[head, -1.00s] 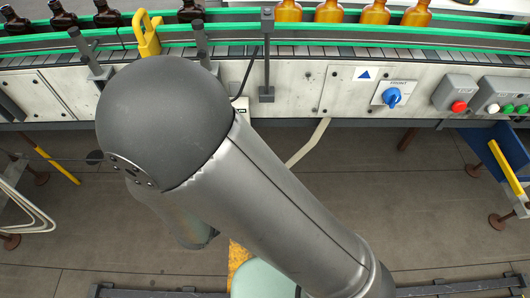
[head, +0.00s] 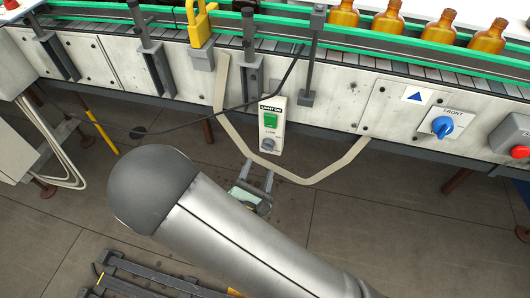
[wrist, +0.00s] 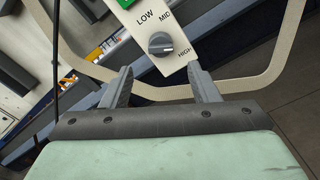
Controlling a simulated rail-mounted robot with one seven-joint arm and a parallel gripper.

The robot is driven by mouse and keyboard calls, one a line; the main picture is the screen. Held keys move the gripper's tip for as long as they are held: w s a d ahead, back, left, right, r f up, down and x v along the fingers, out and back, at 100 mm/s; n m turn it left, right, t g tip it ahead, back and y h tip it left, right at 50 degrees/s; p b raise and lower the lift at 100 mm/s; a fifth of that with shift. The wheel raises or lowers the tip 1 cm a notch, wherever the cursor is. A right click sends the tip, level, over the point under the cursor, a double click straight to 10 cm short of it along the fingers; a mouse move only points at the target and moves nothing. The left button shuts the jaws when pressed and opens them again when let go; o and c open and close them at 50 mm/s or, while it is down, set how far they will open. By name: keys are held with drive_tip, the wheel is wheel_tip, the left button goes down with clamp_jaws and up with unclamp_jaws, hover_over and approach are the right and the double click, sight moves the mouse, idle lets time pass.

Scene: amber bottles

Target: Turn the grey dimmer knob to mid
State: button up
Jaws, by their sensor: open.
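The grey dimmer knob (head: 268,144) is at the lower end of a hanging white control box (head: 271,127), below a green button. In the wrist view the knob (wrist: 160,44) has LOW, MID and HIGH printed around it. Its exact pointer setting is hard to tell. My gripper (head: 260,167) is open and empty, just below the box in the head view. In the wrist view the fingertips of my gripper (wrist: 160,68) stand either side of and short of the knob, with no visible contact.
A beige bent strip (head: 308,180) loops below and around the box. A black cable (head: 225,113) runs up past it. A blue FRONT switch (head: 442,127) and a red button (head: 520,152) are to the right. A yellow padlock-like piece (head: 200,25) and amber bottles (head: 388,22) are above.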

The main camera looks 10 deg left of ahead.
sight(266, 149)
drive_tip(key=w, duration=0.6)
drive_tip(key=shift+w, duration=0.4)
drive_tip(key=shift+d, duration=0.1)
drive_tip(key=c, duration=1)
drive_tip(key=shift+n+p, duration=0.3)
drive_tip(key=shift+p, duration=0.1)
drive_tip(key=n+p, duration=0.3)
drive_tip(key=n, duration=0.2)
drive_tip(key=shift+r, duration=0.15)
drive_tip(key=n+p, duration=0.3)
drive_tip(key=n, duration=0.3)
drive_tip(key=shift+f, duration=0.2)
